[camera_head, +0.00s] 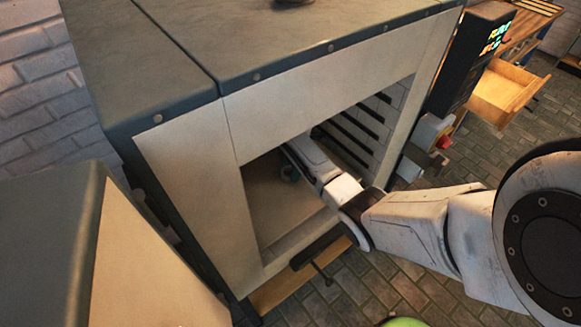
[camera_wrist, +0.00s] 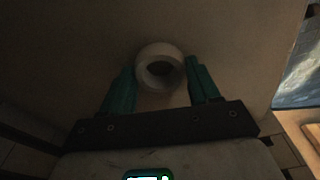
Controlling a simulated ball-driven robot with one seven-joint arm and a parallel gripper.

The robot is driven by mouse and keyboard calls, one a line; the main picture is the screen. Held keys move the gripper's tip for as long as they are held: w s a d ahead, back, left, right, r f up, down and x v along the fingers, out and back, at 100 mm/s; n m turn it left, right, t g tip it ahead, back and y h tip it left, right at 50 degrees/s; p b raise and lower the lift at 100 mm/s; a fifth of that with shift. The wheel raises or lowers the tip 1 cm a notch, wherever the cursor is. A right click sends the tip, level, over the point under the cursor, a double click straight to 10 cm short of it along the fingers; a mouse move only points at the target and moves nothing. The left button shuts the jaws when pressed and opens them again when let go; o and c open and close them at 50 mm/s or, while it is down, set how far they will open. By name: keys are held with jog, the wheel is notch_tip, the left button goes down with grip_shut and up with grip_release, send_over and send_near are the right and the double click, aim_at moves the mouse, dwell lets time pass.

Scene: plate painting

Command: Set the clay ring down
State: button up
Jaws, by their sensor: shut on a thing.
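The clay ring (camera_wrist: 158,50) is pale and round with a dark hole in the middle, and it shows between my gripper's teal fingers in the wrist view. My gripper (camera_wrist: 162,72) is shut on it, one finger at each side. The ring cannot be made out in the head view. Whether the ring touches the kiln floor (camera_head: 290,215) is too dark to tell.
The kiln opening has a pale frame around it, close to my arm. Dark slotted bars line the inner right wall (camera_head: 352,135). A control box (camera_head: 477,50) with a red button stands at the right, beside an open wooden drawer (camera_head: 508,92).

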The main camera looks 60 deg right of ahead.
jog(key=shift+f, duration=0.1)
jog(key=o, duration=1)
jog(key=shift+o, duration=0.2)
jog(key=shift+s+d+r, duration=0.1)
jog(key=shift+r, duration=1.2)
jog(key=shift+s+d+r, duration=0.1)
jog(key=shift+d+r, duration=0.05)
jog(key=shift+r, duration=1.1)
jog(key=shift+s+d+r, duration=0.1)
jog(key=shift+r, duration=1.2)
